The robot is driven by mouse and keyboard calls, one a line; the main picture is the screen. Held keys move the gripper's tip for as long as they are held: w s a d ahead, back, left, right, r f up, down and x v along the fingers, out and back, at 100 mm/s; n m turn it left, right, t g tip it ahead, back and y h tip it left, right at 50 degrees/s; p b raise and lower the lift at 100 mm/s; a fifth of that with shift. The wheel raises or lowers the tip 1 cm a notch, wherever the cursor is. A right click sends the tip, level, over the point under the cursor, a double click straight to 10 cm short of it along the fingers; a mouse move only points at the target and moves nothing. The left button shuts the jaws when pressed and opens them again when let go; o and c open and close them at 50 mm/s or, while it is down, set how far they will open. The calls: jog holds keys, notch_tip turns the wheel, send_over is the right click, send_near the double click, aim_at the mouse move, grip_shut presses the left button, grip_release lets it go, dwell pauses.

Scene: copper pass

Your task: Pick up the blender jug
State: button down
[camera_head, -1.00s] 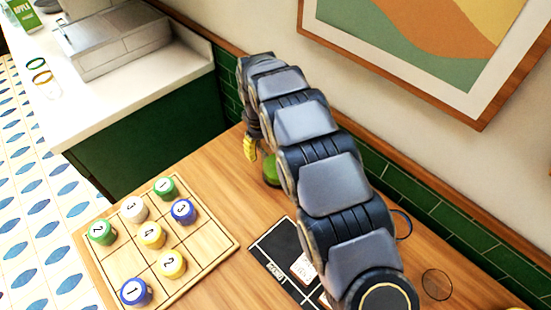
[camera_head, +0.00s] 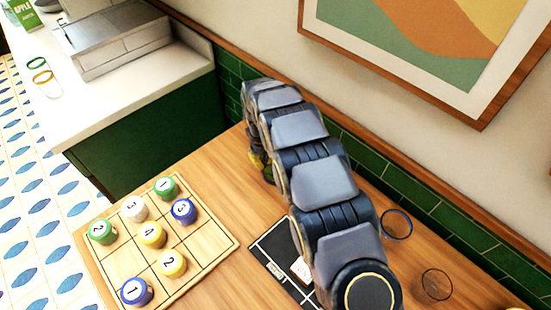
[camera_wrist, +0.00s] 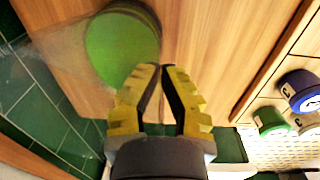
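The blender jug appears in the wrist view as a round green shape (camera_wrist: 122,48) with a faint see-through wall spreading to its left. It stands on the wooden table, up and left of my fingertips. My gripper (camera_wrist: 160,75) shows its yellow and black fingers with a narrow gap between them. The gap is empty, and the fingers look apart from the jug. In the head view, my gripper (camera_head: 258,160) is mostly behind my arm, near the table's far edge, and the jug is hidden there.
A wooden board (camera_head: 205,250) with several numbered pieces lies at the left of the table. A black mat (camera_head: 275,262) lies beside my arm. Two rings, one blue (camera_head: 397,224) and one dark (camera_head: 437,284), are on the right. A green-tiled wall (camera_head: 435,215) borders the table.

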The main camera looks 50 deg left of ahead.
jog(key=shift+s, duration=0.1)
dwell(0.3)
jog(key=shift+r, duration=1.05)
jog(key=s+d+r, duration=0.6)
jog(key=d+r, duration=0.4)
jog(key=d, duration=0.2)
jog(key=shift+s+r, duration=0.4)
jog(key=shift+d, duration=0.1)
